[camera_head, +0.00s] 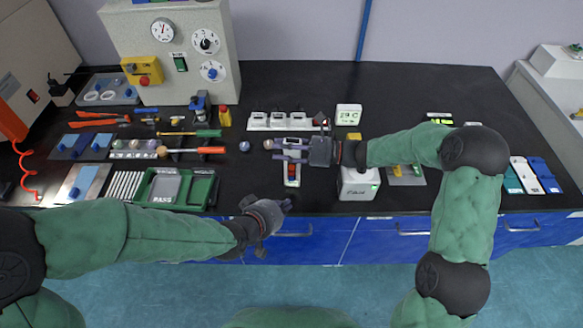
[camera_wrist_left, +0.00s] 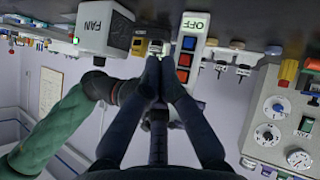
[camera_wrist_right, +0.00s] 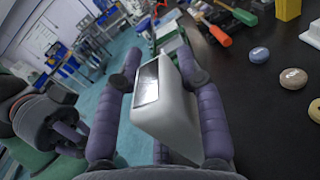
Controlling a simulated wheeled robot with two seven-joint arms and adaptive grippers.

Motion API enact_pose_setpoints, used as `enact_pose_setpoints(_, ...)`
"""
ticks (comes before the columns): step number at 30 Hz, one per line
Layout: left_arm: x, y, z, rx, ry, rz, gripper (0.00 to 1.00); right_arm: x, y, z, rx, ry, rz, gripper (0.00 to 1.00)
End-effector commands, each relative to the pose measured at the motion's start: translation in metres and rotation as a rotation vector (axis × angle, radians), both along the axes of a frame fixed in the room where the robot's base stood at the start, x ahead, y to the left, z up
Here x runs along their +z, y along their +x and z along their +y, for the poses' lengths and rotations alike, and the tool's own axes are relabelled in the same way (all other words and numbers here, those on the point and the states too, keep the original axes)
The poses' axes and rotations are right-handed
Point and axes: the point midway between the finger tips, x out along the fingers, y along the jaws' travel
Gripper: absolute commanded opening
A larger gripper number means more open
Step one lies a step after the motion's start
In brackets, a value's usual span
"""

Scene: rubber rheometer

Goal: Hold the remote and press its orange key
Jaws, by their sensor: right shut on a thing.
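The remote (camera_head: 292,172) is a white upright slab held between the fingers of my right gripper (camera_head: 275,151), above the bench's front edge. The right wrist view shows the remote (camera_wrist_right: 170,115) as a white body with a grey panel between the two fingers. My left gripper (camera_head: 286,205) is below and in front of the remote. Its fingertips (camera_wrist_left: 158,60) look closed together, empty, near the key column; contact cannot be told.
A white FAN box (camera_head: 358,186) stands right of the remote. A green tray (camera_head: 165,205) and several tools lie to the left. A white holder (camera_head: 257,121) and a display (camera_head: 348,116) stand behind. The dark bench (camera_head: 435,80) is clear at the back right.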

Motion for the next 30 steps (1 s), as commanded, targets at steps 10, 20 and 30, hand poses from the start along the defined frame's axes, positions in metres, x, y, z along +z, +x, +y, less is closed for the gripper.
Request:
enact_pose_setpoints(10, 0.0, 0.009, -0.001, 0.002, 0.0, 0.002, 0.0, 0.0, 0.0, 0.0, 0.0, 0.0, 0.0, 0.0)
enact_pose_setpoints(20, -0.001, 0.048, -0.004, 0.001, 0.001, 0.002, 0.0, 0.0, 0.0, 0.0, 0.0, 0.0, 0.0, 0.0)
enact_pose_setpoints(30, 0.0, 0.081, -0.008, 0.0, 0.001, 0.001, 0.0, 0.0, 0.0, 0.0, 0.0, 0.0, 0.0, 0.0)
